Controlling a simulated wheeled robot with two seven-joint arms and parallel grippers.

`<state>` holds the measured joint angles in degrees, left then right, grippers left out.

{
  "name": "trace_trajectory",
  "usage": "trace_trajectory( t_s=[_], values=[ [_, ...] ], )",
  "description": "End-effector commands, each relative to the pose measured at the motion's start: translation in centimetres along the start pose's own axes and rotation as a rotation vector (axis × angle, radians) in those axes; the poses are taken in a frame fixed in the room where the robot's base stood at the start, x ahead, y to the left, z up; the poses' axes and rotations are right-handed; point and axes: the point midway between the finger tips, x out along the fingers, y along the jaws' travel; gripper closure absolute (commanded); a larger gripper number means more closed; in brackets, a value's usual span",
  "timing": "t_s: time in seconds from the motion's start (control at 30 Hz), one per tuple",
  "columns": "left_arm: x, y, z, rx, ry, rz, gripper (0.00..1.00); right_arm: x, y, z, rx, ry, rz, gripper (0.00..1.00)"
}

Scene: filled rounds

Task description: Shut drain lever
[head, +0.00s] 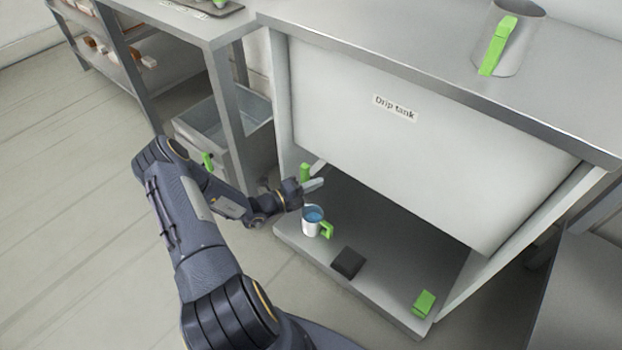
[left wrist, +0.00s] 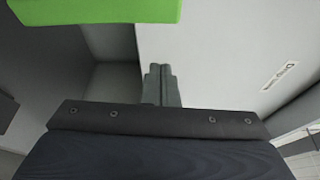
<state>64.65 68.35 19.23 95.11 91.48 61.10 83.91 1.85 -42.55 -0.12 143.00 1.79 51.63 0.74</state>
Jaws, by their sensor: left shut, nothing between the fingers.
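The drip tank (head: 420,140) is a large pale box under the steel counter, with a "Drip tank" label on its front. A green handle (head: 305,172), seemingly the drain lever, is at the tank's lower left, beside my left gripper (head: 317,177). In the left wrist view a large green bar (left wrist: 95,10), likely the same lever, crosses the top left, apart from the fingertips. My left gripper's fingers (left wrist: 161,72) are together and empty. A white mug (head: 311,222) with a green handle and blue liquid stands upright just below the gripper. The lever's mount is hidden. My right gripper is out of view.
On the lower shelf (head: 385,240) are a dark block (head: 348,262) and a green block (head: 423,303). A pitcher (head: 518,50) with a green handle stands on the counter. A grey bin (head: 225,125) sits under the left table. The floor at left is clear.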

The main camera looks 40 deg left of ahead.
Motion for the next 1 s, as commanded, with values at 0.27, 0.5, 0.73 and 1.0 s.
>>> trace_trajectory(
  t_s=[0.27,0.5,0.73,1.0],
  values=[
    [-6.3,0.2,0.3,0.001,-0.008,0.007,1.00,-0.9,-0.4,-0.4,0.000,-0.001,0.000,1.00],
    [-9.2,0.3,0.2,0.001,-0.004,0.005,1.00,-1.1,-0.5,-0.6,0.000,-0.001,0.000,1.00],
    [-9.6,0.3,0.1,0.001,-0.004,0.005,1.00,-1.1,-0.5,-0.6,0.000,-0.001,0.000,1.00],
    [-9.6,0.3,0.1,0.001,-0.004,0.005,1.00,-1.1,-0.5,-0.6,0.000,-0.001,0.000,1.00]
  ],
)
